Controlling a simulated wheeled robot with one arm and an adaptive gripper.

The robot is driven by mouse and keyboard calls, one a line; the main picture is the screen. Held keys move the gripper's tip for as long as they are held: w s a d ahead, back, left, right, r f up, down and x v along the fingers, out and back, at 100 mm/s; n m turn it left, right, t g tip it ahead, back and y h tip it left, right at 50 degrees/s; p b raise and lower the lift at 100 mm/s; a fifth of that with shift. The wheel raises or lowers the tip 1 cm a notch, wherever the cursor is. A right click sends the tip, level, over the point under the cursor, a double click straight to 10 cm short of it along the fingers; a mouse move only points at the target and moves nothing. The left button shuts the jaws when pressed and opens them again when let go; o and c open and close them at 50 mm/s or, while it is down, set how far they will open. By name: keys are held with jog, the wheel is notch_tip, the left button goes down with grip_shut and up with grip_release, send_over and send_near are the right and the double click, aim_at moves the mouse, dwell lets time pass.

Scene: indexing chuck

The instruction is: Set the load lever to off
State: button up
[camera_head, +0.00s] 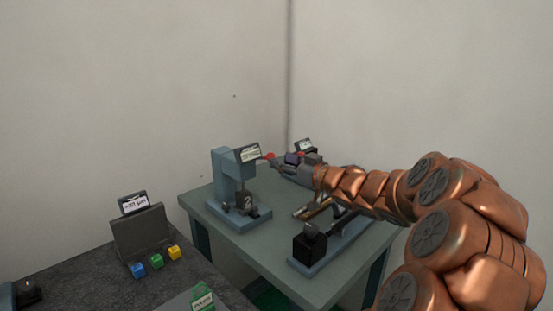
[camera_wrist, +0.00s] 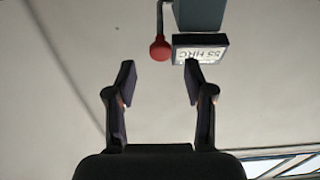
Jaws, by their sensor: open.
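The load lever is a thin rod with a red ball knob (camera_head: 268,156), on the right side of the blue-grey hardness tester (camera_head: 225,168) on the green table. In the wrist view the red knob (camera_wrist: 160,50) hangs from its rod just beyond my fingertips, between their lines. The tester's display (camera_wrist: 200,49), upside down there and reading 55 HRC, is right of the knob. My gripper (camera_wrist: 158,80) is open and empty, with a gap between it and the knob. In the head view my gripper (camera_head: 281,163) is close to the knob's right.
A dark fixture with a long rail (camera_head: 310,245) stands at the table's front right. Another small display (camera_head: 304,145) is behind my gripper. A dark bench at left holds a grey stand (camera_head: 142,232) and blue, green and yellow cubes (camera_head: 156,261). Walls close the back.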

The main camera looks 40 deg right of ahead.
jog(key=shift+w+a, duration=0.15)
jog(key=shift+w, duration=0.75)
jog(key=shift+w+a, duration=0.1)
jog(key=shift+w, duration=0.75)
grip_shut()
